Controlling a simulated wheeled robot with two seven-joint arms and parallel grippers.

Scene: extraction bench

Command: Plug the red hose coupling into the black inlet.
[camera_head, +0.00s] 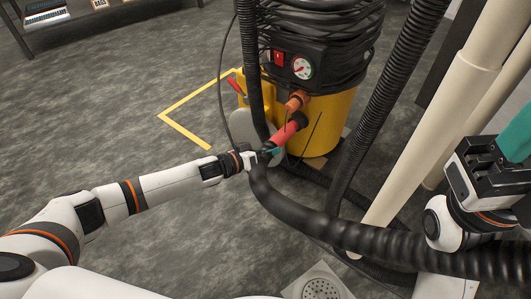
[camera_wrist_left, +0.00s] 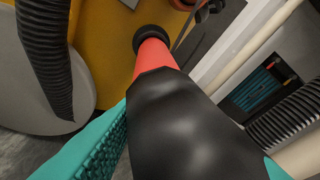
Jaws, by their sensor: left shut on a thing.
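The red hose coupling (camera_head: 285,132) points up and right toward the yellow drum, with its black hose end behind it. My left gripper (camera_head: 271,153) is shut around the black part behind the red; in the left wrist view this black part (camera_wrist_left: 185,125) lies between the teal fingers. The black inlet (camera_head: 300,119) is a dark ring on the drum. In the wrist view the red front (camera_wrist_left: 153,57) meets the black ring (camera_wrist_left: 152,37); I cannot tell how deep it sits. My right gripper (camera_head: 512,148) is at the right edge, partly cut off, away from the coupling.
The yellow drum (camera_head: 334,126) has a black top with a gauge (camera_head: 302,66) and an orange fitting (camera_head: 297,101) above the inlet. A thick black hose (camera_head: 370,238) crosses in front. Cream pipes (camera_head: 440,110) stand at right. Open floor (camera_head: 110,120) lies left.

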